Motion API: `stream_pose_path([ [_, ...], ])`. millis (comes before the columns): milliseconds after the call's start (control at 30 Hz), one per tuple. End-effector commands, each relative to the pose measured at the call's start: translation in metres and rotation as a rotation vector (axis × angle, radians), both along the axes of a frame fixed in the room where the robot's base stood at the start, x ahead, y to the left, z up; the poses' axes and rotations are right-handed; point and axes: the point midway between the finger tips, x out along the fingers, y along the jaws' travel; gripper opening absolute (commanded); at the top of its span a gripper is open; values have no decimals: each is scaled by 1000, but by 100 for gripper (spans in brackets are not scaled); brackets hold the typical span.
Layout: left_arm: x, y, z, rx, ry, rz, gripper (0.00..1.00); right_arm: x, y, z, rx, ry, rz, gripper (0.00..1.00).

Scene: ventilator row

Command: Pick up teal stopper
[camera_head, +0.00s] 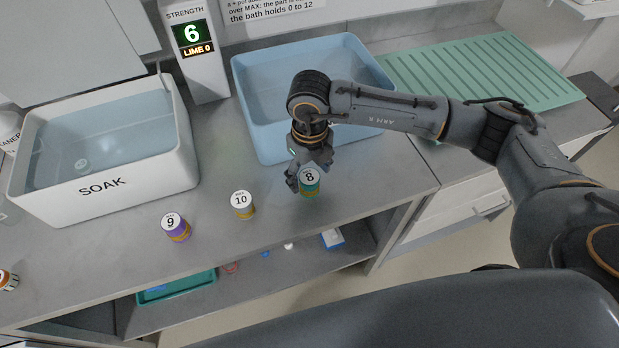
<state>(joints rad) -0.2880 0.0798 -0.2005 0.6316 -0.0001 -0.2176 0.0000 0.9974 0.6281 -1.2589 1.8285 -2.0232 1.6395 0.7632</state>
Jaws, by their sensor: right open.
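The teal stopper (310,188), with a white top marked 8, stands upright on the grey counter near its front edge. My right gripper (306,174) points down over it, open, with its fingers close around or beside the stopper's top. I cannot tell whether the fingers touch it. The gripper hides part of the stopper's far side. My left gripper is not in view.
A yellow and white stopper (242,206) marked 10 and a purple one (176,229) marked 9 stand to the left. A white SOAK tub (150,178), a light blue basin (272,152) and a green ribbed mat (500,75) line the counter. A strength display (197,65) stands behind.

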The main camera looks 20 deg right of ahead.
Motion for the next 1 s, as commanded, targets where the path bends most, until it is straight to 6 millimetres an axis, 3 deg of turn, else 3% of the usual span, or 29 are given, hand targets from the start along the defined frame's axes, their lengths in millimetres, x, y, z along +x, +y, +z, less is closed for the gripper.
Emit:
stream_pose_path([
  [33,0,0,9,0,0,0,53,2,2,-3,0,4,-1,70],
  [200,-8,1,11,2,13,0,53,2,1,-24,1,1,0,70],
  [467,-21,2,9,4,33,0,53,2,1,-27,1,-1,0,70],
  [767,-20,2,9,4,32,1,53,2,1,-27,1,-1,0,9],
  [1000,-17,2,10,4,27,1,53,2,1,-27,1,0,0,8],
])
